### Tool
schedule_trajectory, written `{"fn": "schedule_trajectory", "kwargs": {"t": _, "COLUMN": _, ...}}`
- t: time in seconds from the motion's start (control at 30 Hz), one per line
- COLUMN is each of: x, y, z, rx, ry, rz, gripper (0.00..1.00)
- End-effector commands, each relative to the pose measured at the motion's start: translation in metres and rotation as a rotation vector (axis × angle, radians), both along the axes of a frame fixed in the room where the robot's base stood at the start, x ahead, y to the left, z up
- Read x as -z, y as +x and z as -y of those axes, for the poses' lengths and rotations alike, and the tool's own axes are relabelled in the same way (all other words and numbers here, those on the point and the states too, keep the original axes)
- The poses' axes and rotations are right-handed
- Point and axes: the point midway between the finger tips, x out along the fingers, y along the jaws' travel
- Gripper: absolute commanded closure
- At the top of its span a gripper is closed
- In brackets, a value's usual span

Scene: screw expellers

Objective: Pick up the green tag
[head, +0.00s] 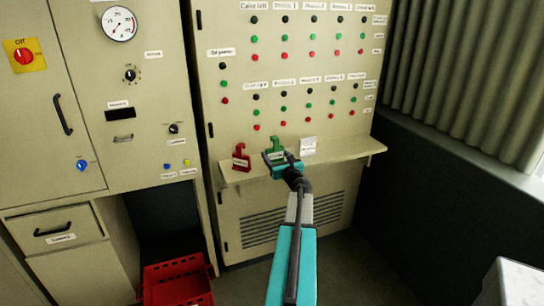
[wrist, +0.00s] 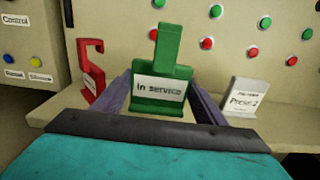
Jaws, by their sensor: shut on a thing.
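The green tag (wrist: 162,85) carries a white label reading "In service" and stands upright in the middle of the wrist view. In the head view the green tag (head: 276,145) shows at the shelf, just beyond my gripper. My gripper (wrist: 160,100) has one finger on each side of the tag's lower part and is shut on it. In the head view my gripper (head: 283,163) is over the shelf, partly hiding the tag's lower part. I cannot tell whether the tag's base touches the shelf.
A red tag (head: 241,158) stands left of the green tag on the narrow shelf (head: 345,150). A white card (head: 308,146) stands to the right. The cabinet panel with several coloured buttons (head: 284,66) rises behind. A red crate (head: 178,283) is on the floor at lower left.

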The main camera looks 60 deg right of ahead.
Motion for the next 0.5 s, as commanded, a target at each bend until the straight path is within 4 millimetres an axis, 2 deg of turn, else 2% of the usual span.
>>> {"fn": "schedule_trajectory", "kwargs": {"t": 0.03, "x": 0.0, "y": -0.007, "z": -0.008, "rx": 0.001, "ry": -0.001, "rz": 0.001, "gripper": 0.58}}
{"fn": "schedule_trajectory", "kwargs": {"t": 0.5, "x": -0.006, "y": -0.05, "z": -0.05, "rx": 0.001, "ry": -0.001, "rz": 0.0, "gripper": 0.58}}
